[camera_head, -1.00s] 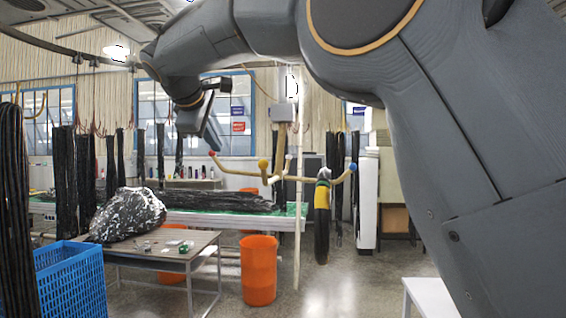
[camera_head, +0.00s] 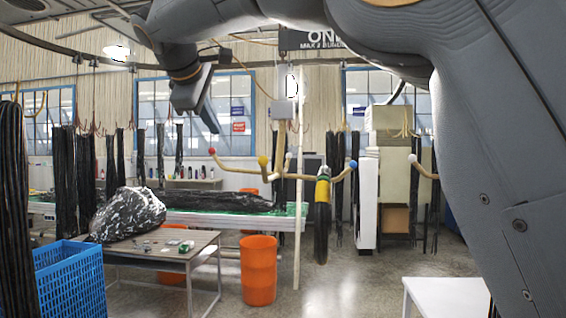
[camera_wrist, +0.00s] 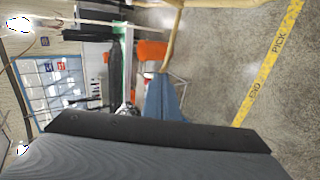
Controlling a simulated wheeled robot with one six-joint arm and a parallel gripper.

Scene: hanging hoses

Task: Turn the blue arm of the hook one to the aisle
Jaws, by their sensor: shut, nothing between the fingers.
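The hook (camera_head: 278,178) hangs mid-room in the head view, with curved tan arms ending in coloured balls. The blue-tipped arm (camera_head: 353,165) points right, the red-tipped arm (camera_head: 212,152) left. Yellow (camera_head: 263,161) and pale tips sit between them. A black hose (camera_head: 322,230) with a yellow-green band hangs on the blue arm's side. My gripper (camera_head: 205,112) is above and left of the hook, pointing down, apart from it. It is shut and empty. In the wrist view its dark edge (camera_wrist: 150,133) fills the bottom; tan tubing (camera_wrist: 173,42) crosses the top, its coloured tips not clear.
A pale vertical pole (camera_head: 299,215) stands beside the hook. Below are a table (camera_head: 205,243) with a wrapped bundle, an orange bin (camera_head: 259,270) and a blue crate (camera_head: 72,280). Another white-tipped hook arm (camera_head: 412,159) shows at right. The floor below the hose is open.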

